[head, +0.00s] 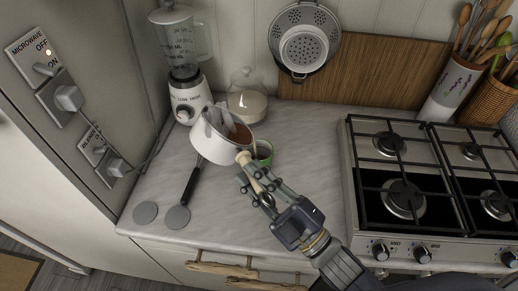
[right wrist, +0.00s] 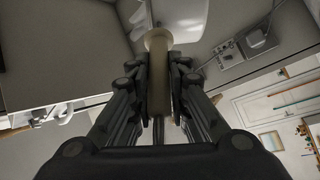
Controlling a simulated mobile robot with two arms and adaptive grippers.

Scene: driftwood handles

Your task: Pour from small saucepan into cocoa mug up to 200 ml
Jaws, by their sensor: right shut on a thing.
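The small saucepan (head: 212,149) is white with a pale wooden handle and has brown liquid inside. It is held above the counter in the head view and looks tilted. My right gripper (head: 256,184) is shut on its handle; the right wrist view shows the handle (right wrist: 158,85) between the fingers. The green cocoa mug (head: 265,158) stands on the counter just right of the saucepan, partly hidden by the pan and handle. Something brown shows inside the mug; its level cannot be read. I see no stream between them. My left gripper is not in view.
A blender (head: 185,92) and a glass jar (head: 246,104) stand behind the saucepan. A black-handled utensil (head: 190,186) and grey discs (head: 146,212) lie at the left. A gas stove (head: 352,150) is at the right. The counter right of the mug is clear.

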